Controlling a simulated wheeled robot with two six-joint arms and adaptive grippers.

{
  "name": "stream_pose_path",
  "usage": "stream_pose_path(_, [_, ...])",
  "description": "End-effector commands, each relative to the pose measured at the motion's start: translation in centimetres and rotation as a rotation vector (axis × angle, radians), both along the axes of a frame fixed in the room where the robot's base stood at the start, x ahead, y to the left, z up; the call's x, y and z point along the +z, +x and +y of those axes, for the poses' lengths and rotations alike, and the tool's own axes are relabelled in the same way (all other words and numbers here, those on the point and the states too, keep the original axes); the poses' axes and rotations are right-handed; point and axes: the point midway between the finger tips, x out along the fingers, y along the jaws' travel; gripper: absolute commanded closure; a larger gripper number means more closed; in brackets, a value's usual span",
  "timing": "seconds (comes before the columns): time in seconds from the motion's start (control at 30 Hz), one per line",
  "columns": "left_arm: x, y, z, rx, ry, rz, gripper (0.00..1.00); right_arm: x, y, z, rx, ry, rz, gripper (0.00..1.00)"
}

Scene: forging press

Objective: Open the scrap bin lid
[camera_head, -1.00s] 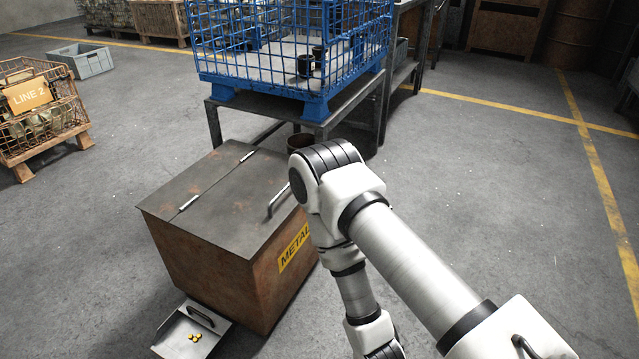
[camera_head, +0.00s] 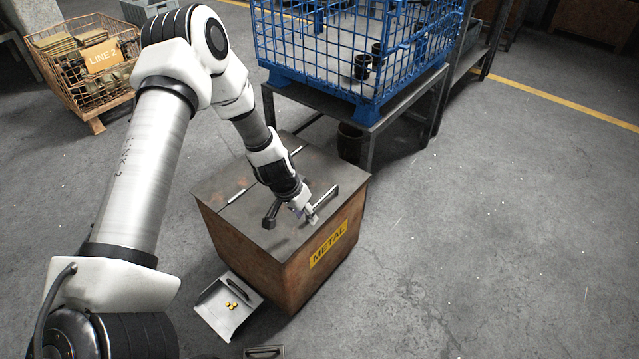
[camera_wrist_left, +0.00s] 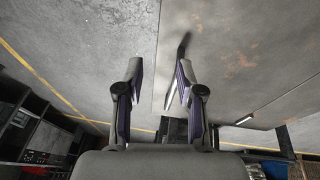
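The scrap bin (camera_head: 278,281) is a rusty brown box with a yellow METAL label, right of my left arm in the head view. Its grey lid (camera_head: 226,184) lies shut, with a bar handle (camera_head: 327,198) near the front right edge. My left gripper (camera_head: 312,216) is low over the lid, right beside the handle. In the left wrist view the gripper (camera_wrist_left: 158,80) is open. The handle (camera_wrist_left: 181,50) shows as a dark bar between the fingers, close to the right finger. I cannot tell whether they touch. My right gripper is not in view.
A blue wire cage (camera_head: 345,85) stands on a metal table behind the bin, with a dark bucket (camera_head: 349,142) beneath. A grey dustpan (camera_head: 226,306) with small yellow pieces lies on the floor before the bin. A LINE 2 crate (camera_head: 82,70) stands back left. Floor at right is clear.

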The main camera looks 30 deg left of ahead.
Motion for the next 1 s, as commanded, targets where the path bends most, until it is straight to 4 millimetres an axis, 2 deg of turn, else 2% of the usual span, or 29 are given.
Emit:
stream_pose_path(0.03, [1.8,2.0,1.6,0.0,-0.025,-0.045,0.63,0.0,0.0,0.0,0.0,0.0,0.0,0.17])
stream_pose_path(0.1, [3.6,3.7,3.0,-0.016,-0.053,-0.086,0.63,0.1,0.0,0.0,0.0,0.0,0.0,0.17])
stream_pose_path(0.17, [4.1,4.4,3.6,-0.027,-0.065,-0.105,0.63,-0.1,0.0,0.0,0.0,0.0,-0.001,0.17])
stream_pose_path(0.27, [3.1,5.0,3.5,-0.035,-0.069,-0.11,0.63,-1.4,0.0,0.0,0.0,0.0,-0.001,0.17])
stream_pose_path(0.43, [-0.3,6.1,2.8,-0.035,-0.068,-0.108,0.63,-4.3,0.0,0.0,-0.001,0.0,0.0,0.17])
stream_pose_path(0.57, [-2.0,7.0,2.3,-0.034,-0.067,-0.108,0.63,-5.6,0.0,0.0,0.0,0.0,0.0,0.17])
stream_pose_path(0.9, [-2.4,7.4,2.0,-0.035,-0.068,-0.109,0.63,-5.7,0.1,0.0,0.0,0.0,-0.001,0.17])
stream_pose_path(0.93, [-2.4,7.4,2.0,-0.035,-0.068,-0.109,0.66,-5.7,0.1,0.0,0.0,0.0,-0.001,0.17])
stream_pose_path(1.0, [-2.4,7.4,2.0,-0.034,-0.068,-0.109,0.91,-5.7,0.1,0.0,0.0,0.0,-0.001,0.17])
